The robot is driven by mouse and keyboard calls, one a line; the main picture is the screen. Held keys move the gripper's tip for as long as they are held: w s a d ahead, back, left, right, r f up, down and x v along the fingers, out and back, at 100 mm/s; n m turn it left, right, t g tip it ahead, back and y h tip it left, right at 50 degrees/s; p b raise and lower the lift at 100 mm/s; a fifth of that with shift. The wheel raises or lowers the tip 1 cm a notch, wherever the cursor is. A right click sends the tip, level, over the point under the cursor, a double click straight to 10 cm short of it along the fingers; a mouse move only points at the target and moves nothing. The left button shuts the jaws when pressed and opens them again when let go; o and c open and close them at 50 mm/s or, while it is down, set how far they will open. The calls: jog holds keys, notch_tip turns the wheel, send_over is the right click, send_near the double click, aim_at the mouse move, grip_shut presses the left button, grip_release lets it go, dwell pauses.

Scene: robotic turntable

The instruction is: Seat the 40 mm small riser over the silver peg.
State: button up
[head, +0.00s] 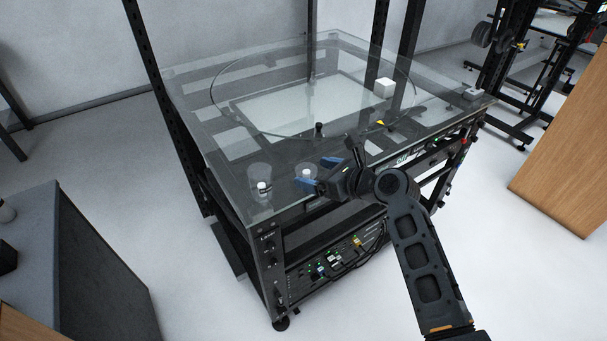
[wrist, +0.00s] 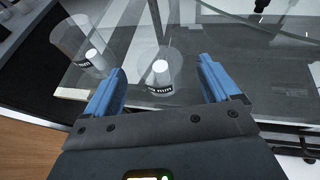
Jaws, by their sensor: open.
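Two clear cylinders with dark labels, each showing a white cylindrical piece inside, stand near the front left corner of the glass table. One clear cylinder (head: 306,173) is between the blue fingers of my gripper (head: 316,173). In the wrist view this cylinder (wrist: 145,68) lies between the open fingertips (wrist: 162,66), with gaps on both sides. The other clear cylinder (head: 261,175) stands to its left, and also shows in the wrist view (wrist: 68,38). The labels are too small to read, so I cannot tell which is the 40 mm riser. I cannot clearly identify a silver peg.
The glass table (head: 190,90) carries a round turntable outline. A short dark post (head: 319,130), a yellow marker (head: 381,123) and a white cube (head: 384,88) are on it. Dark upright posts (head: 165,95) rise at its edges. The glass left of the turntable is mostly clear.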

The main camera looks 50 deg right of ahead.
aim_at(310, 171)
jog(key=shift+x, duration=1.8)
jog(key=shift+c, duration=0.5)
jog(key=c, duration=1)
